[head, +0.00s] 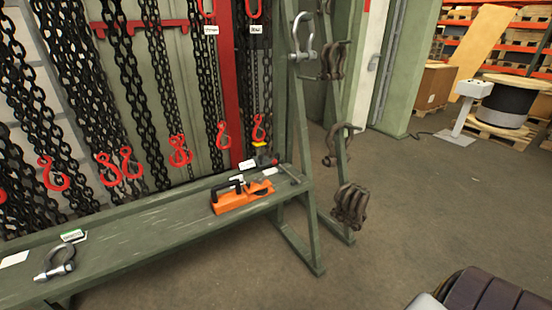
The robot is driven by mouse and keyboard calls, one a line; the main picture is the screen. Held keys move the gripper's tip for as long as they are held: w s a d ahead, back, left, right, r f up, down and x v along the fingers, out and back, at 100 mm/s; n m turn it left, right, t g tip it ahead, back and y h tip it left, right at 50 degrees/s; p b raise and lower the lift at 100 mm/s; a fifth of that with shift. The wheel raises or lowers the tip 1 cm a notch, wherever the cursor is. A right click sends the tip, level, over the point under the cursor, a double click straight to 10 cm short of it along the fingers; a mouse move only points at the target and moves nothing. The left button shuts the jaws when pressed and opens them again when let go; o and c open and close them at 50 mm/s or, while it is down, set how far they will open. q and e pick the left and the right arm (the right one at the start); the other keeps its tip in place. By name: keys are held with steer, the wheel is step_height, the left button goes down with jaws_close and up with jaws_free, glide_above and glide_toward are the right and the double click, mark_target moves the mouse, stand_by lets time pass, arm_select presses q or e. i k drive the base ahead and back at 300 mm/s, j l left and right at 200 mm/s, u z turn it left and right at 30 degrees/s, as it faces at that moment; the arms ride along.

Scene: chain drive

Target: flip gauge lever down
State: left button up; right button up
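An orange device (242,197) sits on the right part of the green bench (150,237). It has dark and silvery parts on top, including a black bar along its upper side. It may be the gauge, but at this size I cannot make out a lever or its position for certain. Neither of my grippers can be made out in the head view.
Black chains with red hooks (55,174) hang behind the bench. A shackle (56,262) lies at its left end. Rusty shackles (350,206) hang on the frame at right. A dark ridged object (490,292) fills the bottom right corner. The floor between is clear.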

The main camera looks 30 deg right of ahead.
mark_target(277, 156)
steer(key=i+l+u, duration=0.1)
steer(key=l, duration=0.3)
steer(key=i+l+u, duration=0.1)
steer(key=l, duration=0.35)
steer(key=i+l, duration=0.1)
steer(key=l, duration=0.3)
steer(key=u, duration=0.05)
